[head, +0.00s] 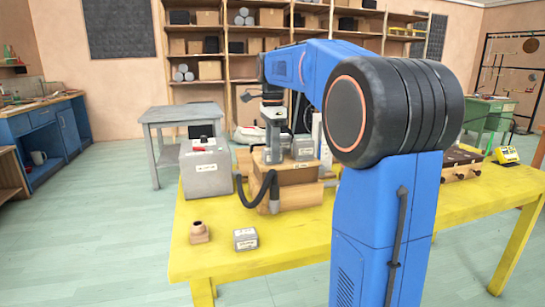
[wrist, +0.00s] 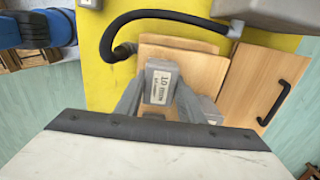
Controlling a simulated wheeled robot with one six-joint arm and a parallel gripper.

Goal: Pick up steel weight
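In the wrist view, a grey labelled block (wrist: 160,82), which looks like the steel weight, is between the two fingers of my gripper (wrist: 160,95). The fingers lie close along both its sides, and no clear gap shows. Firm contact cannot be made out. Wooden boards lie behind and below it. In the head view my gripper (head: 273,158) points down over a wooden box (head: 297,176) on the yellow table (head: 300,238). The block between the fingers is not clearly visible there. Another small grey labelled block (head: 245,239) sits at the table's front.
A large grey case (head: 206,167) stands left of the wooden box. A small brown fitting (head: 199,232) lies at the front left. A black curved hose or handle (head: 262,188) is close by my gripper.

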